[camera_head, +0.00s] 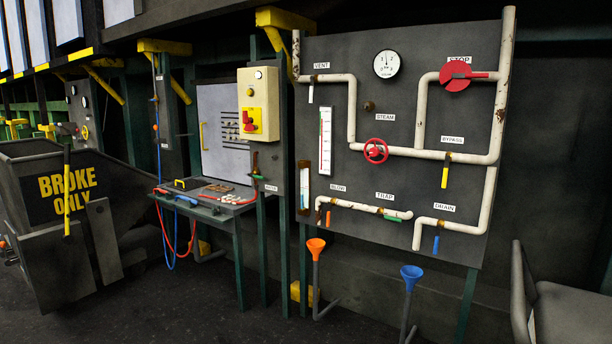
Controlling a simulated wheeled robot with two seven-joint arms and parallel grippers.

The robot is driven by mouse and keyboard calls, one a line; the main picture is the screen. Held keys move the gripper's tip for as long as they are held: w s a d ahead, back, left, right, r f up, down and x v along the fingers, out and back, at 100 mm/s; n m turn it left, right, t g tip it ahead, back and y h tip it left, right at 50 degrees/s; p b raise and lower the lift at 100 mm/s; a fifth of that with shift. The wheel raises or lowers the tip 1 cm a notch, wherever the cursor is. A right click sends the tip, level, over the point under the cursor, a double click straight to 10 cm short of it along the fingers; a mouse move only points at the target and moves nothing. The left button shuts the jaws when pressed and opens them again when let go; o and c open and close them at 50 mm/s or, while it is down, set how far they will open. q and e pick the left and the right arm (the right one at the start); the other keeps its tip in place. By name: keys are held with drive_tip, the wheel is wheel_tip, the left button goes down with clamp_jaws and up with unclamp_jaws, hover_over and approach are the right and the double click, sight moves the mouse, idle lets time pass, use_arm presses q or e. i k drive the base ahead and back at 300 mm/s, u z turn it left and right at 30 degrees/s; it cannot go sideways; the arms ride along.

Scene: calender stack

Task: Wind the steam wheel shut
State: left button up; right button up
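The steam wheel (376,150) is a small red handwheel on the white pipe in the middle of the grey panel, just below the STEAM label (385,117). Nothing covers it. I cannot tell from this view how far open or shut its valve is. A round white gauge (387,64) is above it on the panel. Neither of my grippers shows in the head view.
The panel (450,110) also carries a larger red STOP valve (456,76), a yellow bypass lever (445,176) and a blue drain lever (436,244). Orange (316,247) and blue (411,276) funnels stand below. A grey chair-like object (565,310) is at lower right.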

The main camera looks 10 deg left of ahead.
sight(374, 152)
drive_tip(key=u, duration=1)
drive_tip(key=i, duration=3.5)
drive_tip(key=z, duration=0.95)
